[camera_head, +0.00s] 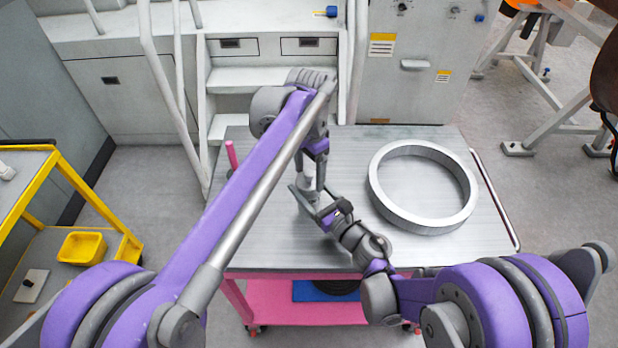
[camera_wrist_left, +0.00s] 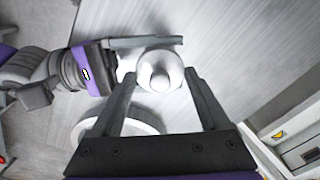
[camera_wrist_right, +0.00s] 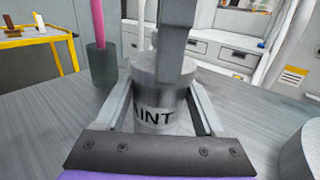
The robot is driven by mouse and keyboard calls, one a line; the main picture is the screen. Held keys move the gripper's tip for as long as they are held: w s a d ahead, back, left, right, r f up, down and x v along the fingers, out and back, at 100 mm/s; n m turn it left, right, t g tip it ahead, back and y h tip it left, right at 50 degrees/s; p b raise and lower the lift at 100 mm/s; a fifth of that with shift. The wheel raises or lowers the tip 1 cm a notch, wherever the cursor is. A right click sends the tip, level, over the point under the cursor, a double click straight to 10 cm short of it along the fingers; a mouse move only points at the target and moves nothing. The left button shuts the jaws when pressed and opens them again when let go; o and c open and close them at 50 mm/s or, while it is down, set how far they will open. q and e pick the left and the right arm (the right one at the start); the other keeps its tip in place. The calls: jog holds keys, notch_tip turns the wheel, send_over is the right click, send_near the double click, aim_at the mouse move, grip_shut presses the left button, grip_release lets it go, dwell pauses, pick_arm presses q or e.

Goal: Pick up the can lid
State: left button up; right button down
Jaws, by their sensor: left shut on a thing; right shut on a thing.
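The grey paint can (camera_wrist_right: 157,118) stands upright on the table, its lettering partly visible in the right wrist view. My right gripper (camera_head: 318,212) is shut on the can body, with one finger on each side. The can lid (camera_wrist_left: 160,75), pale and round with a knob in its middle, shows in the left wrist view. My left gripper (camera_wrist_left: 160,75) reaches down from above and is shut on the lid. In the right wrist view a left finger hides the lid, so I cannot tell whether lid and can touch.
A large metal ring (camera_head: 381,208) lies on the table to the right. A pink rod (camera_wrist_right: 97,22) stands in a dark holder (camera_wrist_right: 101,65). A yellow cart (camera_head: 62,165) is at the left. Steps (camera_head: 250,78) and cabinets are behind the table. Bare tabletop (camera_head: 275,250) lies in front.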

aim_at(309, 172)
pick_arm(q)
notch_tip(309, 172, up, 13)
dwell(1.2)
dwell(0.3)
pick_arm(e)
grip_release()
jog(key=v, duration=1.2)
